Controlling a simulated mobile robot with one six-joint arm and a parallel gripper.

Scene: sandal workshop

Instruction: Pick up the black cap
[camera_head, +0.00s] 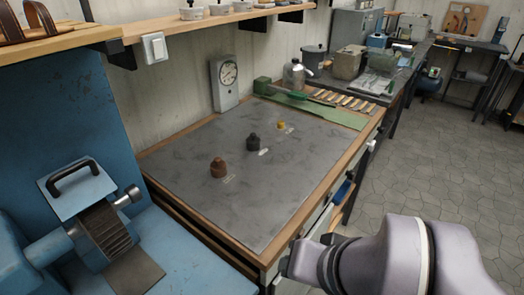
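The black cap (253,143) stands upright on the grey top of the workbench, near its middle. A small pale label lies beside it on the right. It sits between a larger brown cap (218,168), nearer and to the left, and a small yellow cap (281,126), farther and to the right. The three stand apart from one another. My arm shows at the lower right, off the front edge of the bench and apart from the caps. My gripper's fingers do not show.
The grey bench top (270,190) is clear around the caps. A dial gauge (226,82) stands at the back by the wall. A green board (320,108) with a row of tools lies at the far end. A blue machine (90,215) stands at the left. Shelves hang above.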

